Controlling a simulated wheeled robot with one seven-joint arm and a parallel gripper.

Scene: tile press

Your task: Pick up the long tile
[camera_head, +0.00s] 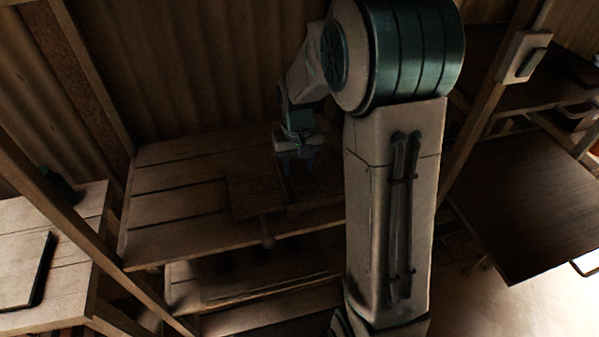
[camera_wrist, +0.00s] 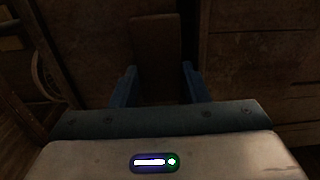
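My gripper (camera_head: 297,160) hangs over the wooden shelf in the head view, pointing down. In the wrist view its two blue fingers (camera_wrist: 158,82) are wide apart. A long, narrow dark brown piece (camera_wrist: 156,45), which looks like the long tile, lies between and beyond the fingers, with a gap on each side. I cannot tell how far below the fingertips it is. In the head view a dark strip shows under the gripper, too dim to make out as the tile.
A square dark board (camera_head: 255,196) lies on the shelf (camera_head: 180,205), with a rounded knob (camera_head: 266,236) at the front edge. Wooden posts (camera_head: 88,75) flank the shelf. A side table (camera_head: 75,262) stands at left, and a dark table (camera_head: 530,205) at right.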

